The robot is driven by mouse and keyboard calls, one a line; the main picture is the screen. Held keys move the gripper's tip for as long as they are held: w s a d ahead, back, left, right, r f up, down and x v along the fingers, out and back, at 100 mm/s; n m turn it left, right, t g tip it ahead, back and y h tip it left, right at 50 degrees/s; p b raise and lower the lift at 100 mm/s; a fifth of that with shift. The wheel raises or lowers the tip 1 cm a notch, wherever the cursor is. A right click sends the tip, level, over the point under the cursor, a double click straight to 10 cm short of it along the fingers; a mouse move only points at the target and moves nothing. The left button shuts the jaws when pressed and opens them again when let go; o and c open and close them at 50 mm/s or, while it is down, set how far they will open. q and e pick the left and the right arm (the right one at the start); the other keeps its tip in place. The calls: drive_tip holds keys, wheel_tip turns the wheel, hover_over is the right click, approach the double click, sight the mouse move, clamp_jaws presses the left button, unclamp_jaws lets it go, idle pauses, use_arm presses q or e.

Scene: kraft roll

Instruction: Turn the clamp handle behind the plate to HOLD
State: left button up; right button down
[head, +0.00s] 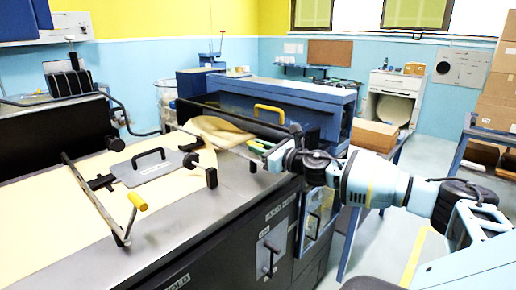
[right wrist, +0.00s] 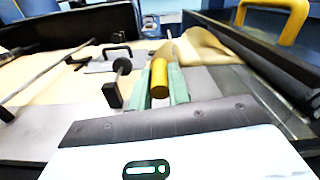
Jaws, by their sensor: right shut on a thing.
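A grey plate (head: 152,168) with a black handle lies on the brown paper sheet; it also shows in the right wrist view (right wrist: 100,66). My right gripper (head: 262,148) is to the right of the plate, by the rear edge of the worktop. In the right wrist view its green fingers (right wrist: 160,85) are shut around a yellow grip (right wrist: 159,80), taken to be the clamp handle. In the head view the gripper mostly hides this grip. The handle's pivot and any HOLD mark beside it cannot be made out. My left gripper is not in view.
A lever with another yellow grip (head: 138,201) stands at the front left of the plate. Curled brown paper (head: 218,132) rises behind the plate. A blue machine cover with a yellow handle (head: 268,111) is behind. A panel lever (head: 269,262) is on the bench front.

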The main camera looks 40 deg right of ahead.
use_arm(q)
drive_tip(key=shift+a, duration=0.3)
use_arm(e)
drive_tip(key=shift+a+n, duration=0.2)
drive_tip(key=shift+n, duration=0.1)
drive_tip(key=shift+f, duration=0.1)
drive_tip(key=c, duration=1.7)
unclamp_jaws()
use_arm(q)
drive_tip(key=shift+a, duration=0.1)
use_arm(e)
drive_tip(key=shift+o, duration=0.5)
drive_tip(key=shift+w+a, duration=0.1)
drive_tip(key=shift+a, duration=0.05)
drive_tip(key=shift+f, duration=0.1)
